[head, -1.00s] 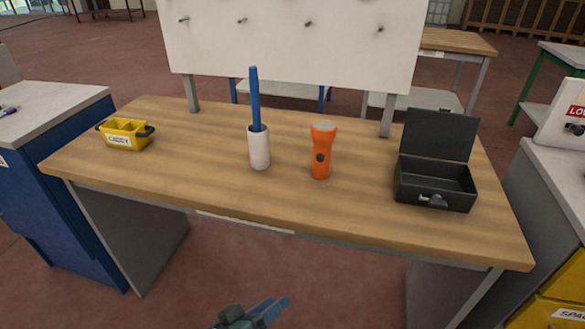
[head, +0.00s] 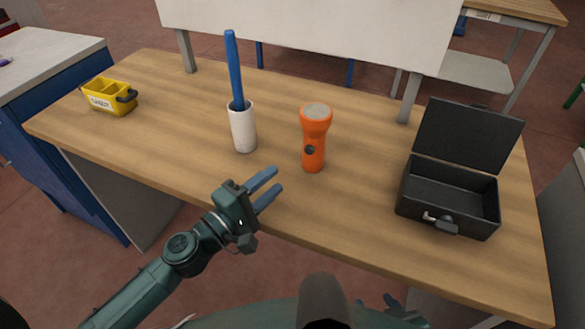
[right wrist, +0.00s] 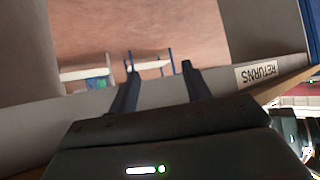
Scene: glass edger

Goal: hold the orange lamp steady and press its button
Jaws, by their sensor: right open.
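The orange lamp (head: 313,146) stands upright on the wooden table (head: 345,215), lens end up, with a dark round button (head: 310,150) on its side facing me. My left gripper (head: 277,180) is open and empty, at the table's front edge, left of and nearer to me than the lamp, not touching it. My right gripper (right wrist: 160,82) is open and empty in the right wrist view, facing the table's underside and the floor. In the head view, a part that may be my right gripper shows at the bottom edge, mostly cut off.
A white cup (head: 242,128) with a blue stick (head: 235,70) stands left of the lamp. An open black box (head: 449,195) stands to the right. A yellow caddy (head: 110,97) is at the far left.

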